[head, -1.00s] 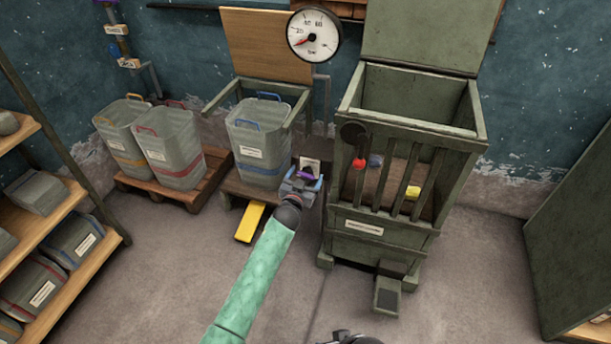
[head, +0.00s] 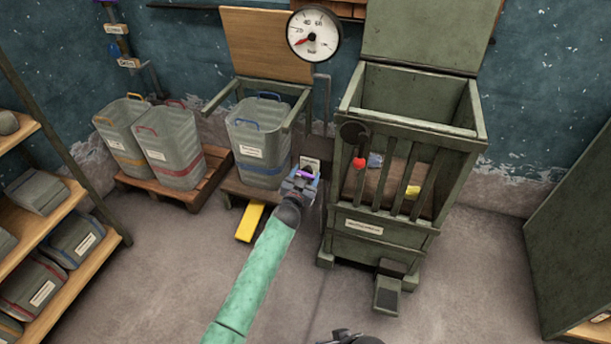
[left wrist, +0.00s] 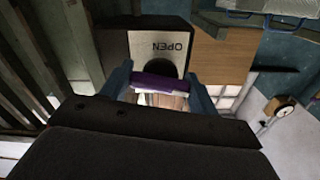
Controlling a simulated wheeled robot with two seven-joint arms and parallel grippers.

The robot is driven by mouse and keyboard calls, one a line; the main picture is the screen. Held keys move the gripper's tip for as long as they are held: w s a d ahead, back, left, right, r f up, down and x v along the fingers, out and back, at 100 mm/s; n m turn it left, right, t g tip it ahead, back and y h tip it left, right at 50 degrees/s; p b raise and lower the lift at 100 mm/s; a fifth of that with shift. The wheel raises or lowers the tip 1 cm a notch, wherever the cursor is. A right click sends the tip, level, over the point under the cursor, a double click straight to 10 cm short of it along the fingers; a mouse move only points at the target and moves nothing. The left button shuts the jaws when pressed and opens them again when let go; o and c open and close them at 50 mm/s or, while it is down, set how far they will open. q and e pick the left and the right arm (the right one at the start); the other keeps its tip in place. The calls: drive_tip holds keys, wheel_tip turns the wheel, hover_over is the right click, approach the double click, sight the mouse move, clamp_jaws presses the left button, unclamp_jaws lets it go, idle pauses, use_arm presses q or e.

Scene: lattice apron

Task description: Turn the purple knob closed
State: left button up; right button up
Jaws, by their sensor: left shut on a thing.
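The purple knob (head: 307,175) is a small bar in front of a low wall fitting between the bin stand and the green slatted crate. It also shows in the left wrist view (left wrist: 160,83), lying between the two blue-grey fingers. My left gripper (head: 303,179) is shut on the knob. A white plate (left wrist: 160,50) behind the knob reads OPEN, upside down in the wrist view. A dark part of mine, likely the right gripper (head: 350,339), shows at the bottom edge of the head view; its jaws cannot be made out.
The green slatted crate (head: 375,227) stands close on the right, with a pedal (head: 387,296) at its foot. A grey bin (head: 258,140) stands on the left, above a yellow pedal (head: 249,222). A round gauge (head: 313,35) hangs above. The floor in front is clear.

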use_arm(q)
drive_tip(key=m, duration=0.6)
drive_tip(key=shift+m, duration=1.3)
drive_tip(key=m, duration=0.2)
drive_tip(key=shift+m+b, duration=0.3)
drive_tip(key=m, duration=0.2)
drive_tip(key=shift+f+m, duration=0.1)
drive_tip(key=shift+m, duration=0.9)
use_arm(e)
wheel_tip(320, 180, down, 3)
drive_tip(key=shift+w+a+f, duration=0.15)
drive_tip(key=shift+f, duration=0.05)
use_arm(q)
drive_tip(key=shift+m, duration=0.3)
use_arm(e)
drive_tip(key=shift+w+r, duration=0.25)
